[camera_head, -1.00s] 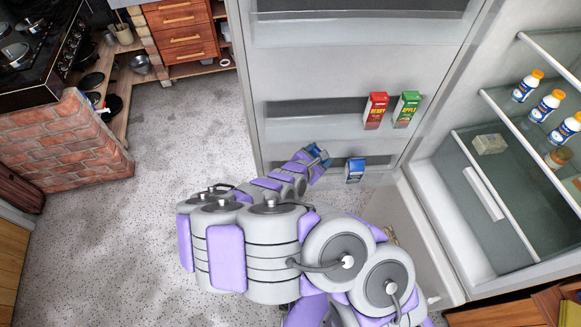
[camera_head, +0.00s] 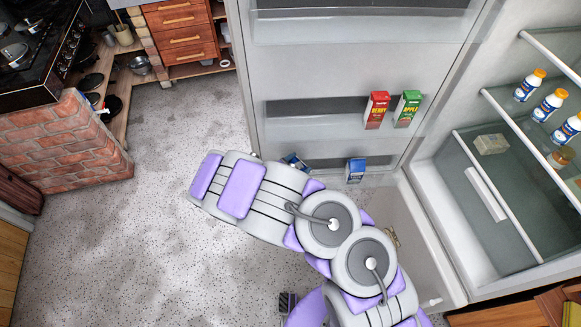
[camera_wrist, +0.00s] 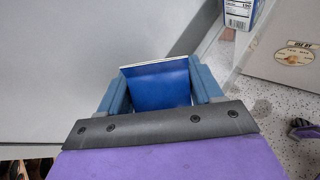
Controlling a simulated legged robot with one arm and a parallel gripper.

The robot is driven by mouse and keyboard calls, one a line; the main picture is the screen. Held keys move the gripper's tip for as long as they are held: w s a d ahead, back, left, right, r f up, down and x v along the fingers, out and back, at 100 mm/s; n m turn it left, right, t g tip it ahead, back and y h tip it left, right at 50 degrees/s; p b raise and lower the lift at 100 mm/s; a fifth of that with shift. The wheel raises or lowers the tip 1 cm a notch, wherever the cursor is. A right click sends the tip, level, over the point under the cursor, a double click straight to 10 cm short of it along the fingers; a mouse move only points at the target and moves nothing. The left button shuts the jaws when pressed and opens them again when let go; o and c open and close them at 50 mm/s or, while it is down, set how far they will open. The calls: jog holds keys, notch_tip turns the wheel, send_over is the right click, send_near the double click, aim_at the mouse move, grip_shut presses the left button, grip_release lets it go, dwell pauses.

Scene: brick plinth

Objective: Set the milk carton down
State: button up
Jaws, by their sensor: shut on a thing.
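A blue carton (camera_wrist: 160,86), the milk carton by its look, is between the two blue-grey fingers of my gripper (camera_wrist: 158,79) in the wrist view. My gripper is shut on it, and a pale edge shows along the carton's far end. In the head view, a small bit of blue at the held carton and gripper (camera_head: 294,161) shows at the lowest door shelf, mostly hidden behind my arm. I cannot tell whether the carton touches the shelf. A second blue and white carton (camera_head: 356,170) stands to its right; it also shows in the wrist view (camera_wrist: 240,12).
The open fridge door (camera_head: 340,60) has a red carton (camera_head: 376,110) and a green carton (camera_head: 407,109) on the shelf above. A brick plinth (camera_head: 70,145) stands at left, with clear floor between.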

jog(key=shift+w+a+f, duration=0.1)
jog(key=shift+a+f, duration=0.7)
jog(key=shift+f, duration=0.2)
jog(key=shift+w+a+r+n+h, duration=0.2)
jog(key=shift+a+n+h, duration=0.1)
jog(key=shift+n+h, duration=0.15)
jog(key=shift+w+a+r+n+h, duration=0.2)
jog(key=shift+a+n+h, duration=0.15)
jog(key=shift+n, duration=0.2)
jog(key=shift+a+f+g+b, duration=0.1)
jog(key=shift+f+g+b, duration=0.3)
jog(key=shift+f, duration=0.5)
jog(key=o, duration=1)
jog(key=shift+p+v, duration=0.85)
jog(key=shift+v, duration=5.15)
